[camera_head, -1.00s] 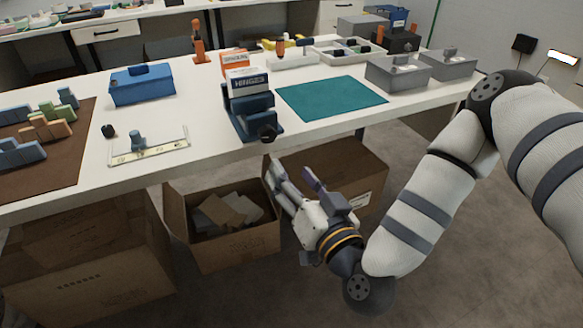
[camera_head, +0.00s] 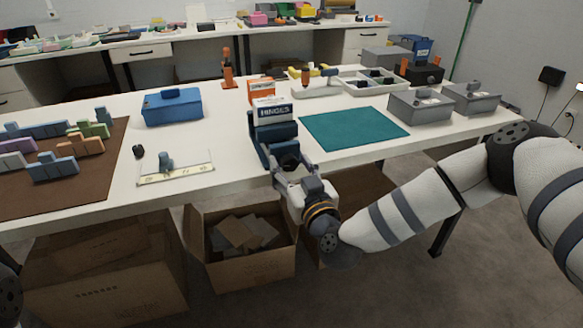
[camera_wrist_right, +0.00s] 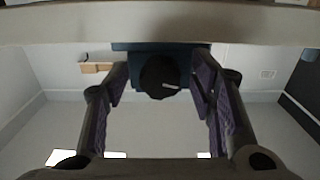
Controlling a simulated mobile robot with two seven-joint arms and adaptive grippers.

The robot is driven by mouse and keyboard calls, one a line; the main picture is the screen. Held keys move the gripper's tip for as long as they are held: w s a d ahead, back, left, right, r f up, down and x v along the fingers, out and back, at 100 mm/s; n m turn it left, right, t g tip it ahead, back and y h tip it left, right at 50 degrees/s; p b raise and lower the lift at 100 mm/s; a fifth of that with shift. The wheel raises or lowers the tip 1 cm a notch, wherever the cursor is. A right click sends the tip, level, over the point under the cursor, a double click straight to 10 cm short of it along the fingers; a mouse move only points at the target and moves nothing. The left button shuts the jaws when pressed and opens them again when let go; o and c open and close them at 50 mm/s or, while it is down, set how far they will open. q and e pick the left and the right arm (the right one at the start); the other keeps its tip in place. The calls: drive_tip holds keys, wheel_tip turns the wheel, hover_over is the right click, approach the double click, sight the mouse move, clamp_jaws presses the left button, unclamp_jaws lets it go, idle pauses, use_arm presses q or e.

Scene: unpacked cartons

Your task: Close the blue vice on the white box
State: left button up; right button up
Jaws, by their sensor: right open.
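The blue vice (camera_head: 264,150) stands at the table's front edge. The white box (camera_head: 273,113), marked HINGES, sits upright in its jaws; I cannot tell whether both jaws touch it. The vice's dark round knob (camera_head: 289,161) faces the front edge. My right gripper (camera_head: 291,169) is open just in front of the vice, its fingers on either side of the knob. In the right wrist view the knob (camera_wrist_right: 160,77) lies between the parted fingers (camera_wrist_right: 162,95), with gaps on both sides. The blue vice body (camera_wrist_right: 185,58) is behind it. My left gripper is out of view.
An orange and white box (camera_head: 262,90) stands behind the white box. A teal mat (camera_head: 353,128) lies to the right and a blue case (camera_head: 172,108) to the left. Open cartons (camera_head: 250,274) stand below the front edge.

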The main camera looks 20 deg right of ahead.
drive_tip(key=c, duration=1.2)
drive_tip(key=m, duration=0.4)
drive_tip(key=shift+m, duration=0.4)
drive_tip(key=o, duration=1.2)
drive_tip(key=shift+s, duration=0.1)
drive_tip(key=s, duration=1.2)
drive_tip(key=shift+d, duration=0.15)
